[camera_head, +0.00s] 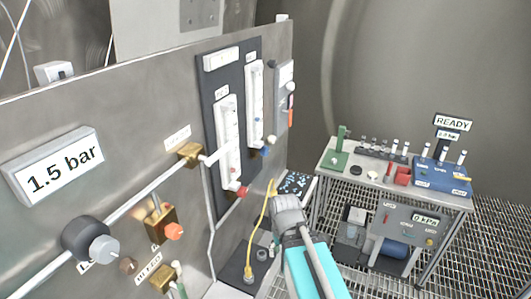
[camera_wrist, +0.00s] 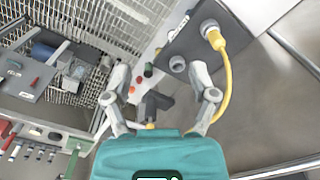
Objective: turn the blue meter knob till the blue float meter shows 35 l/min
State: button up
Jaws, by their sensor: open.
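The blue float meter (camera_head: 255,98) is the right one of two white upright tubes on a dark board on the steel panel. Its blue knob (camera_head: 264,152) sits at its lower end. Its scale and float are too small to read. The other float meter (camera_head: 229,140), with a red knob (camera_head: 239,190), stands left of it. In the wrist view my gripper (camera_wrist: 160,97) is open, its two fingers spread wide and apart from the knob. Neither meter shows in that view. In the head view my arm is below and right of the meters, and the fingertips cannot be made out.
A yellow cable (camera_head: 259,230) runs close beside my arm; its plug (camera_wrist: 213,36) shows in the wrist view. A pressure display (camera_head: 60,173) reads 1.5 bar. Pipes and valves (camera_head: 160,220) stick out from the panel at left. A bench (camera_head: 330,160) stands at right.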

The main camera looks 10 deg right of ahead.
jog(key=w, duration=0.1)
jog(key=n+t+y, duration=1.1)
jog(key=n+y, duration=0.1)
jog(key=y, duration=0.3)
send_near(268, 152)
jog(key=v, duration=0.3)
jog(key=shift+s+r, duration=0.2)
jog(key=shift+r, duration=0.3)
jog(key=shift+w+a, duration=0.1)
jog(key=shift+a, duration=0.05)
jog(key=x, duration=1.3)
jog(key=shift+w+a+f, duration=0.15)
jog(key=shift+a+f, duration=0.05)
jog(key=shift+f, duration=0.15)
